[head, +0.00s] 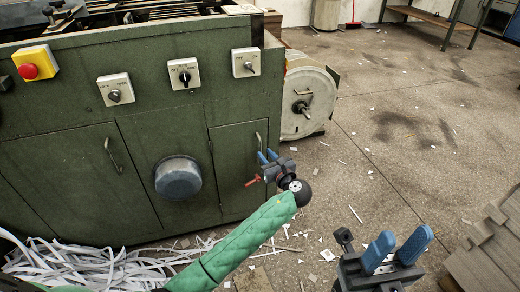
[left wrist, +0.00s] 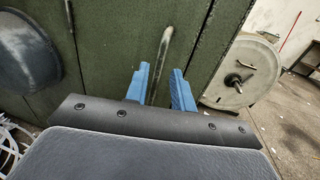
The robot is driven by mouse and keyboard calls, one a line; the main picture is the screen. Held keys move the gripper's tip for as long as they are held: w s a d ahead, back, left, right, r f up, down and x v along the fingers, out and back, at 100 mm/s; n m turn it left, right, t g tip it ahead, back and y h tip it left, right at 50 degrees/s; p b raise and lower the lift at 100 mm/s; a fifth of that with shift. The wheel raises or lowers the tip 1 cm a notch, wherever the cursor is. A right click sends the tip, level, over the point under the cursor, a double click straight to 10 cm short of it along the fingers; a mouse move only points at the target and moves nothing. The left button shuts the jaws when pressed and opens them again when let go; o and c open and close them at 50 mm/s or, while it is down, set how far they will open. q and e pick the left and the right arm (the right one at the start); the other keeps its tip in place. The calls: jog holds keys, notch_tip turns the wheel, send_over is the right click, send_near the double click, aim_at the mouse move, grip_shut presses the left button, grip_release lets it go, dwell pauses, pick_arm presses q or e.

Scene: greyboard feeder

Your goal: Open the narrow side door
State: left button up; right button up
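The narrow side door (head: 228,172) is a green panel at the right end of the green machine's front and looks shut. Its upright metal bar handle (head: 258,141) is near the door's right edge. The handle also shows in the left wrist view (left wrist: 162,55). My left gripper (head: 267,156) is at the handle's lower end, its blue fingers open. In the left wrist view the handle's lower part lies between the two fingertips, with gaps visible; contact cannot be told. My right gripper (head: 397,248) is open and empty, away from the machine at the lower right.
A wider door with its own handle (head: 113,155) and a round grey bowl-like part (head: 178,178) are left of the narrow door. A cream reel (head: 307,102) stands at the machine's right end. Paper strips (head: 90,268) litter the floor. Grey stacked boards (head: 490,245) stand at right.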

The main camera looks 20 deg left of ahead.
aim_at(260, 163)
pick_arm(q)
jog(key=b+x, duration=0.1)
jog(key=x, duration=0.4)
jog(key=shift+a, duration=0.1)
jog(key=shift+c, duration=0.3)
grip_shut()
